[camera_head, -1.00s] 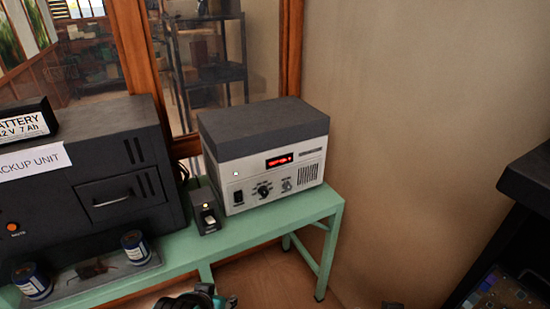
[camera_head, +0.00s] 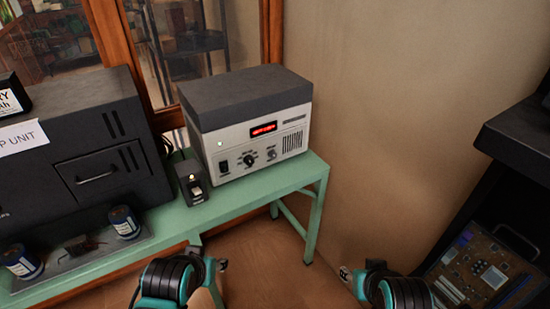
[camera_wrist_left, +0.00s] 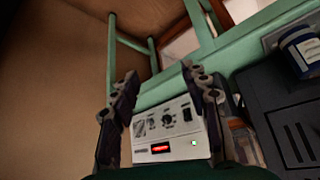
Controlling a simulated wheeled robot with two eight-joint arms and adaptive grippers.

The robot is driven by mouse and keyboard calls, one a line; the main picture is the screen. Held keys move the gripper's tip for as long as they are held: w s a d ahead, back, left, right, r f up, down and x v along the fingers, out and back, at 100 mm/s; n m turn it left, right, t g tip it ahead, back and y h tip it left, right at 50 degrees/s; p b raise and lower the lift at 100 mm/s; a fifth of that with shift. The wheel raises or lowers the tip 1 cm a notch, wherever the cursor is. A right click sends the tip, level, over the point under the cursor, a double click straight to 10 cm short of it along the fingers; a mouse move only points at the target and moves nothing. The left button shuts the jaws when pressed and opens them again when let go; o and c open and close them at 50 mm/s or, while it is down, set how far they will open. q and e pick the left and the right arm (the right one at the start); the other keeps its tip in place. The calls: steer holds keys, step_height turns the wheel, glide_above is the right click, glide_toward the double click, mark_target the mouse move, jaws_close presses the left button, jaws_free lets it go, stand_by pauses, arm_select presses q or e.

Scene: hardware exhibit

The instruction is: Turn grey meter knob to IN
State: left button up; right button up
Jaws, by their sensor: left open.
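The meter (camera_head: 250,108) is a pale box with a dark grey top, a red display and a row of controls, standing on a green bench. Its grey knob (camera_head: 271,154) is right of a black knob (camera_head: 249,160) on the front panel. I cannot read the knob's setting. My left gripper (camera_head: 222,265) is low in the head view, in front of the bench and apart from the meter. In the left wrist view its fingers (camera_wrist_left: 161,73) are open and empty, with the inverted meter panel (camera_wrist_left: 165,137) beyond them. My right gripper (camera_head: 346,273) is partly visible at the bottom; its jaws are unclear.
A small black switch box (camera_head: 191,184) stands left of the meter. A dark backup unit (camera_head: 85,150) and blue cylinders (camera_head: 124,222) are further left on the green bench (camera_head: 225,215). A dark shelf with a circuit board (camera_head: 480,268) is at the right.

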arm_select(q)
steer(key=w+d+r+t+y+p, duration=0.1)
steer(key=w+r+y, duration=0.15)
steer(key=w, duration=1.15)
steer(key=w+d+r+t+y, duration=0.15)
steer(key=w+y, duration=0.25)
steer(key=w, duration=1)
steer(key=m+t+y+p, duration=0.1)
steer(key=t+y, duration=0.2)
steer(key=t, duration=0.3)
glide_toward(275, 157)
steer(key=shift+w+a+r+g, duration=0.25)
steer(key=shift+w+a, duration=0.15)
steer(key=shift+w, duration=0.2)
steer(key=shift+w+f, duration=0.15)
steer(key=shift+w, duration=0.05)
steer(key=b+x, duration=0.2)
steer(key=x, duration=0.4)
steer(key=shift+a, duration=0.15)
steer(key=shift+w+a, duration=0.3)
steer(key=shift+w, duration=0.15)
